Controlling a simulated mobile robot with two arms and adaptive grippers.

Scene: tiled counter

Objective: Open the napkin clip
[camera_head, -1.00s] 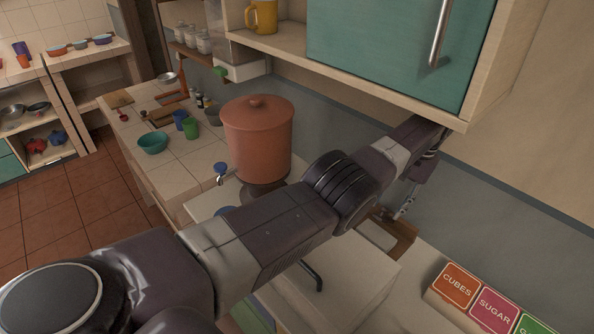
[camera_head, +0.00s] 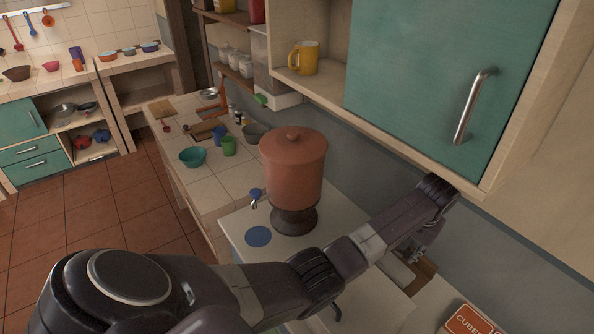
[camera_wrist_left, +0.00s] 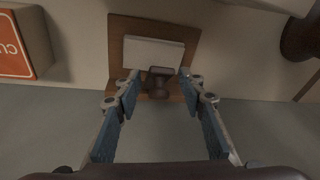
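The napkin clip shows in the left wrist view as a brown wooden board (camera_wrist_left: 152,26) with a pale block of napkins (camera_wrist_left: 153,50) and a dark knob-like piece (camera_wrist_left: 160,75) at its near edge. My left gripper (camera_wrist_left: 160,82) is open, its two blue-padded fingers on either side of the dark piece. I cannot tell whether the fingers touch it. In the head view my left gripper (camera_head: 411,251) is at the wooden holder (camera_head: 420,268) on the counter by the wall, partly hidden by my arm. My right gripper is not in view.
A clay water filter (camera_head: 293,165) stands left of my left arm. The teal wall cabinet (camera_head: 440,80) hangs close above the arm. An orange "CUBES" box (camera_head: 468,322) stands right of the holder; its side also shows in the wrist view (camera_wrist_left: 14,48).

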